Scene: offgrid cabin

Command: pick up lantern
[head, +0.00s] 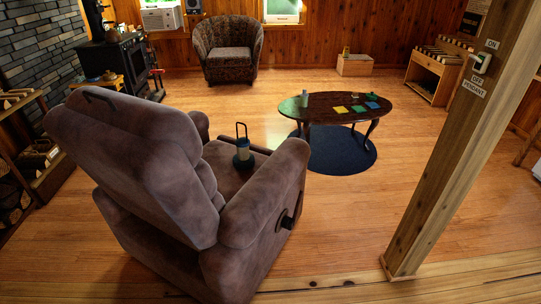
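The lantern's lower part is close to the recliner's armrest. Neither of my grippers shows in the head view.
The recliner fills the near left. A wooden post (455,150) with a switch stands at the right. An oval table (330,105) with coloured cards stands on a round blue rug (345,160). A patterned armchair (229,52) is at the back. Floor between recliner and post is clear.

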